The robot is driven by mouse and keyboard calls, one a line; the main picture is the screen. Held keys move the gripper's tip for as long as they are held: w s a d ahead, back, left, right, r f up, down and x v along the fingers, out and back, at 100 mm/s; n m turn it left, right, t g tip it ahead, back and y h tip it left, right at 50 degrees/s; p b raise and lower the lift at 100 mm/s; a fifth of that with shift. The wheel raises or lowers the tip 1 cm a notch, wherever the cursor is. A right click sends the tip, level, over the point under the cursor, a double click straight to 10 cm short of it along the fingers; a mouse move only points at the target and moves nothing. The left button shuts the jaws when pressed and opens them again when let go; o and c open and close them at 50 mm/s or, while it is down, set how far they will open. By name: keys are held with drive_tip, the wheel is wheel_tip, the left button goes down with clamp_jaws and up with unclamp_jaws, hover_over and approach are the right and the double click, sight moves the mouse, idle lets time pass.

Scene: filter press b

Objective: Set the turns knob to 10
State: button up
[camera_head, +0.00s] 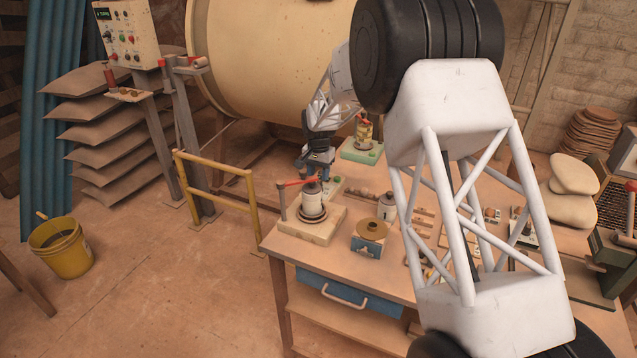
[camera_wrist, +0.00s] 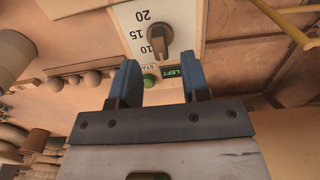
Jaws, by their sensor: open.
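The turns knob (camera_wrist: 158,40) is a dark grey-brown elongated knob on a pale panel (camera_wrist: 188,20) in the wrist view. The numbers 10, 15 and 20 run up its left side. Its long axis lies nearly upright in the picture, with the lower end near the 10; I cannot tell which end is the pointer. In the head view, my gripper (camera_head: 318,172) is over the far left part of the workbench; the knob cannot be made out there.
A green button (camera_wrist: 148,80) and a small display reading LEFT (camera_wrist: 173,72) are near the fingers.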

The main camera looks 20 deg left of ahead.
sight(319, 182)
drive_tip(key=shift+f, duration=2.05)
clamp_jaws()
